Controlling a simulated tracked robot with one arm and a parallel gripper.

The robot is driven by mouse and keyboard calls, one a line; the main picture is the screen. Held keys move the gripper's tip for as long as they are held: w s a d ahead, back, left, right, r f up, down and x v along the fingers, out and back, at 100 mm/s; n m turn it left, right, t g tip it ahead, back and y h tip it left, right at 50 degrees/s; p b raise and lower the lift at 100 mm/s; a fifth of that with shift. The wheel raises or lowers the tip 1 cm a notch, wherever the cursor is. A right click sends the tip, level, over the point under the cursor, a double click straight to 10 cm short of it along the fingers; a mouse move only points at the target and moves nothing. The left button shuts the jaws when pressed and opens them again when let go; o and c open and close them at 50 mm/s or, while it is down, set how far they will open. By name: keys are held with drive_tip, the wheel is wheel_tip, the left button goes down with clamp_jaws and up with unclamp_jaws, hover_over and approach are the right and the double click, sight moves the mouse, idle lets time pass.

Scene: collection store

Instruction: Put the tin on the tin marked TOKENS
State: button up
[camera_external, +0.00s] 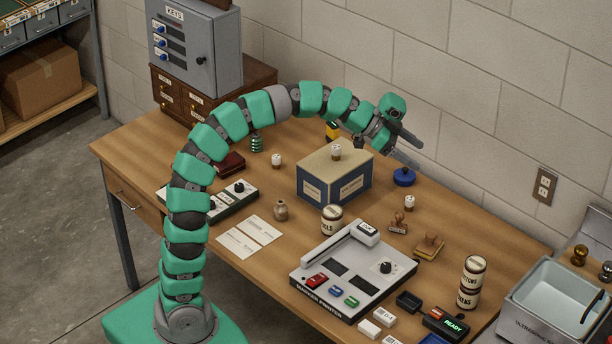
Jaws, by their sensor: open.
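A cream tin with dark bands (331,220) stands alone on the table, left of the label printer; its label is only partly readable, ending in "LS". At the right, two similar tins are stacked: the lower tin (467,295) has lettering ending in "KENS", fitting TOKENS, and the upper tin (474,268) rests on it. The upper label is too small to read surely. My gripper (417,154) is open and empty, high at the back of the table, to the right of the blue box and apart from all tins.
The grey label printer (353,272) fills the front middle. Stamps (398,225), a black READY device (446,323) and an open metal basin (552,300) lie near the tin stack.

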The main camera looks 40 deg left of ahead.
drive_tip(key=s+a+r+n+t+y, duration=0.4)
drive_tip(key=s+a+r, duration=0.3)
drive_tip(key=a+r, duration=0.4)
drive_tip(key=s+a+r+n+t+y, duration=0.5)
drive_tip(key=a+r, duration=0.6)
drive_tip(key=a, duration=0.3)
drive_tip(key=s+n+y, duration=0.1)
drive_tip(key=s+n, duration=0.1)
drive_tip(key=shift+a+r+n, duration=0.25)
drive_tip(key=shift+r+n, duration=0.05)
